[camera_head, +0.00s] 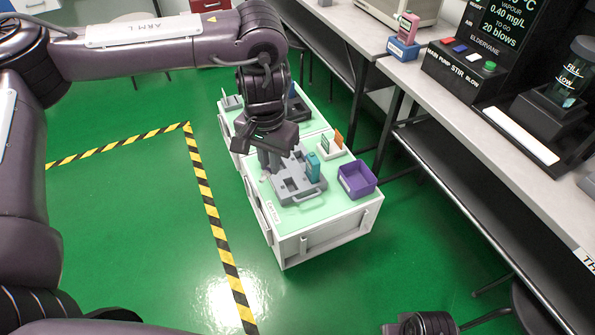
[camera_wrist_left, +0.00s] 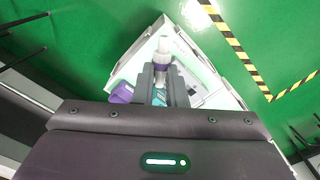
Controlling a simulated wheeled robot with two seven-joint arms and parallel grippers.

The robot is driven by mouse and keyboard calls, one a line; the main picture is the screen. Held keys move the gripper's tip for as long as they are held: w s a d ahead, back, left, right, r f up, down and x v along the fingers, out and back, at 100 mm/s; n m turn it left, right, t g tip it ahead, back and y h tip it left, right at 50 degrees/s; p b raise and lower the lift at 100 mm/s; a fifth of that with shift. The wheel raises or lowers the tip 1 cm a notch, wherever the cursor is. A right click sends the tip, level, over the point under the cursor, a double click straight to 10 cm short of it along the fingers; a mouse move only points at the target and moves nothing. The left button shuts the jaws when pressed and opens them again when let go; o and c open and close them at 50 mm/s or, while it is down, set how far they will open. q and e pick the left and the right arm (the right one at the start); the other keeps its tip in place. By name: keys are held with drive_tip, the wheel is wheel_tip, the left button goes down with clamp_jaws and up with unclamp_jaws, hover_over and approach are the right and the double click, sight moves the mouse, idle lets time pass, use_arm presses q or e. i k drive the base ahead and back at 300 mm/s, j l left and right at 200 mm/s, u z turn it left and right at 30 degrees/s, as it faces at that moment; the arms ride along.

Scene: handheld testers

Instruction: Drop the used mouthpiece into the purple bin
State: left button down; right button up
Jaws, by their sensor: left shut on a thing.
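My left gripper (camera_head: 268,165) points down over the left part of the grey case on the cart. It is shut on the mouthpiece; in the left wrist view the white mouthpiece (camera_wrist_left: 163,46) with a purple band sticks out past the fingertips (camera_wrist_left: 163,80). In the head view the mouthpiece is mostly hidden by the gripper. The purple bin (camera_head: 370,184) is an open box at the cart's right corner, to the right of the gripper; it partly shows in the left wrist view (camera_wrist_left: 121,93).
The grey case (camera_head: 290,190) lies on the pale green top of the white cart (camera_head: 325,235). A small holder with orange and green cards (camera_head: 332,147) stands behind the tester. Benches with equipment (camera_head: 480,115) run along the right. Green floor with striped tape (camera_head: 215,220) is clear left.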

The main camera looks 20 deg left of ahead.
sight(356, 180)
drive_tip(key=i+j, duration=0.4)
drive_tip(key=i+j+z, duration=0.1)
drive_tip(key=i+j, duration=0.25)
drive_tip(key=j, duration=0.15)
drive_tip(key=z, duration=1.25)
